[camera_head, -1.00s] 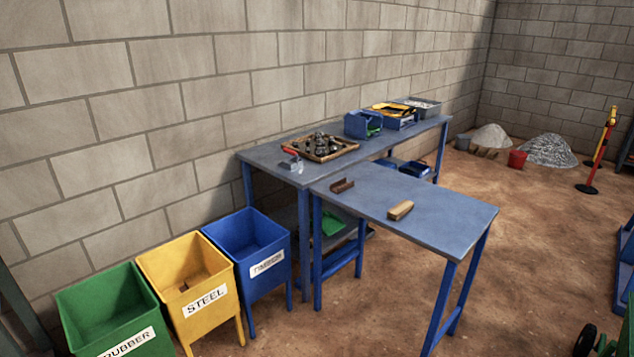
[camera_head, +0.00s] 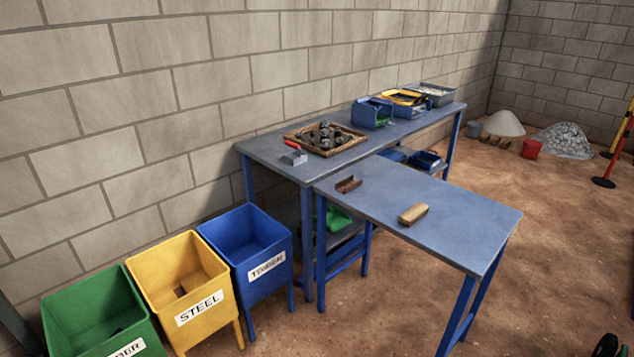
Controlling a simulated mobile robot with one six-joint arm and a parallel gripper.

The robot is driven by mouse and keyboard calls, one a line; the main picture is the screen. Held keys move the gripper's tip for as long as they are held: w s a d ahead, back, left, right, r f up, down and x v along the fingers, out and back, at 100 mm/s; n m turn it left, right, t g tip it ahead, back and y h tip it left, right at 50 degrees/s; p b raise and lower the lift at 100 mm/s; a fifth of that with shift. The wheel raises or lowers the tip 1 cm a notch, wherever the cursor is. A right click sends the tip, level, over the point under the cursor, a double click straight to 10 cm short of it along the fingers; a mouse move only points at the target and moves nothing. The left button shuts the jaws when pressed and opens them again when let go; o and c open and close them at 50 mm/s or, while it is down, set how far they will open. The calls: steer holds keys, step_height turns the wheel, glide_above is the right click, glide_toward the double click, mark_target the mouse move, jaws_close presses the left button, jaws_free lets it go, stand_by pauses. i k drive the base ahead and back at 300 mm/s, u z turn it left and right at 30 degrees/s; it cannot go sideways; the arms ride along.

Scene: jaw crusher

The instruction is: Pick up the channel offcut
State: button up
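The channel offcut (camera_head: 348,184) looks like a short, rust-brown piece with raised sides. It lies on the front blue-grey table (camera_head: 465,220), near that table's left end, close to the longer bench behind. A tan wooden block (camera_head: 413,214) lies on the same table, to the right of the offcut and apart from it. My gripper is not in view.
Green, yellow "STEEL" (camera_head: 187,314) and blue "TIMBER" (camera_head: 262,268) bins stand at the lower left. The longer bench (camera_head: 262,150) along the wall holds a tray of dark lumps and several containers. Open dirt floor lies right of the front table.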

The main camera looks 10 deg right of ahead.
mark_target(347, 184)
steer(key=u, duration=0.5)
steer(key=i, duration=0.5)
steer(key=u, duration=0.7)
steer(key=i, duration=0.5)
steer(key=u, duration=0.3)
